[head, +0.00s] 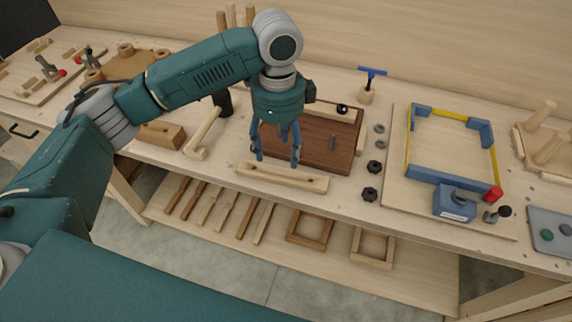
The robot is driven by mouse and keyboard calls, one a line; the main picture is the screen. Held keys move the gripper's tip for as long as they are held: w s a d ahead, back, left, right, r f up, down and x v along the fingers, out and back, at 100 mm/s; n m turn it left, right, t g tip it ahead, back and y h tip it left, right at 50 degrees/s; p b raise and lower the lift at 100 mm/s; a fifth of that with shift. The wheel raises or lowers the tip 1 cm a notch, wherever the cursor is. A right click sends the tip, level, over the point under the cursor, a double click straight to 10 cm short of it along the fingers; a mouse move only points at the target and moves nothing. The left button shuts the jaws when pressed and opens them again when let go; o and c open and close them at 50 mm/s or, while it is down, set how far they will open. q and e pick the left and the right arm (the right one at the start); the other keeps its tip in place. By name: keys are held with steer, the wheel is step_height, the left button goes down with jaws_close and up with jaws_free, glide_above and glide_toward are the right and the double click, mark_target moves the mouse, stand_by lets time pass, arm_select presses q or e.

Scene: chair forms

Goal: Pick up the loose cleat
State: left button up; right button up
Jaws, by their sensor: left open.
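A pale wooden cleat (283,178) lies loose along the front edge of the bench, just in front of a dark brown board (318,152). My left gripper (275,158) hangs pointing down, open, with its two blue fingers apart. In the picture its fingertips show just above the cleat, over the board's left front part. I cannot tell the exact height, and nothing shows between the fingers. Another pale cleat (325,112) with a black knob (342,109) lies along the board's back edge, partly hidden by the gripper. My right gripper is not in view.
Black knobs (370,194) and grey washers lie right of the board. Farther right, a fixture with blue and yellow rails (453,181) stands on a pale panel. A wooden mallet-like piece (200,138) lies to the left. A lower shelf (330,264) holds sticks and two frames.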

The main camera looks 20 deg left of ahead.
mark_target(281, 176)
arm_select(q)
steer(key=f, duration=0.1)
steer(key=s+f, duration=0.1)
steer(key=f, duration=0.1)
steer(key=shift+s+f, duration=0.1)
steer(key=shift+f, duration=0.3)
steer(key=shift+f+p, duration=0.4)
steer(key=shift+p, duration=0.05)
steer(key=f, duration=0.2)
steer(key=f+p, duration=0.1)
steer(key=shift+w+d+f, duration=0.25)
steer(key=shift+f, duration=0.55)
steer(key=c, duration=1)
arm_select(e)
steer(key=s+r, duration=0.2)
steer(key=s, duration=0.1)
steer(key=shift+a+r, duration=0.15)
arm_select(q)
steer(key=shift+r, duration=0.1)
